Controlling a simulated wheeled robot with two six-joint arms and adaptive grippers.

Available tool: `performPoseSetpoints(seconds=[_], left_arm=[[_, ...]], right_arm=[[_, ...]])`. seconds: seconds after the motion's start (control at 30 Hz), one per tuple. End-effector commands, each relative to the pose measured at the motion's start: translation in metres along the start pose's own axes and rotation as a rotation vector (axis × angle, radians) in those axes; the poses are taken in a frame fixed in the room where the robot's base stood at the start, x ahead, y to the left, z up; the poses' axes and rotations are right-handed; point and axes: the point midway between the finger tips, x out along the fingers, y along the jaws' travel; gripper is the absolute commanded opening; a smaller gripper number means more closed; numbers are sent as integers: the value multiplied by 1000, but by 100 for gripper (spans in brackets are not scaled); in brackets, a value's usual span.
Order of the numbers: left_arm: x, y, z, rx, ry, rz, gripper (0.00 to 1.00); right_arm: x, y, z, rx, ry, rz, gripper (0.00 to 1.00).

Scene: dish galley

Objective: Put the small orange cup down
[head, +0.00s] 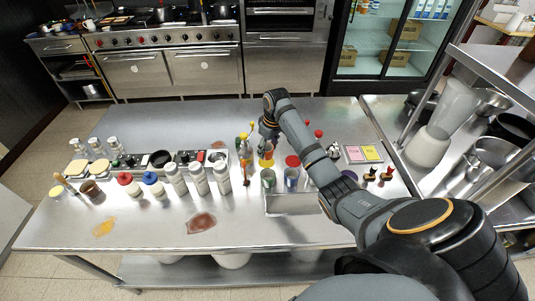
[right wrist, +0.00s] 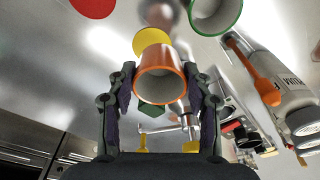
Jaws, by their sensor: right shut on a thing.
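The small orange cup (right wrist: 160,82) is between the two fingers of my right gripper (right wrist: 160,105) in the right wrist view, its open rim facing the camera. The gripper is shut on it. In the head view my right gripper (head: 268,134) is over the middle of the steel table (head: 255,232), and the orange cup (head: 266,155) shows just below it. I cannot tell whether the cup touches anything beneath it. A yellow disc (right wrist: 150,40) shows right behind the cup in the wrist view. My left gripper is not in view.
A green-rimmed cup (head: 268,180) and a blue cup (head: 291,178) stand near the steel bin (head: 292,204). White bottles (head: 197,178) stand to the left. The table's back left is bare.

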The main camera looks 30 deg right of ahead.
Motion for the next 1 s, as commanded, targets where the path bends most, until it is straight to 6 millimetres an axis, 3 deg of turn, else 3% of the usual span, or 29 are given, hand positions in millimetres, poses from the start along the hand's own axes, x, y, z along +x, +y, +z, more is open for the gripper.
performPoseSetpoints(seconds=[0.1, 0.33, 0.53, 0.9, 0.93, 1.0], left_arm=[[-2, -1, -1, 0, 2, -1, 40], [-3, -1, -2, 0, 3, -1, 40], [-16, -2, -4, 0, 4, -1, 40], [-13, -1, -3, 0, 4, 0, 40], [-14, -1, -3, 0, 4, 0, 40], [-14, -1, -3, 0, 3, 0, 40]], right_arm=[[13, 8, -6, 1, 0, -1, 18], [23, 12, -9, 0, -1, -1, 18], [49, 12, -5, -1, 0, -1, 18], [56, 12, -4, -1, 0, 0, 18], [56, 13, -4, -1, 0, 0, 55], [55, 13, -4, -1, 0, 0, 64]])
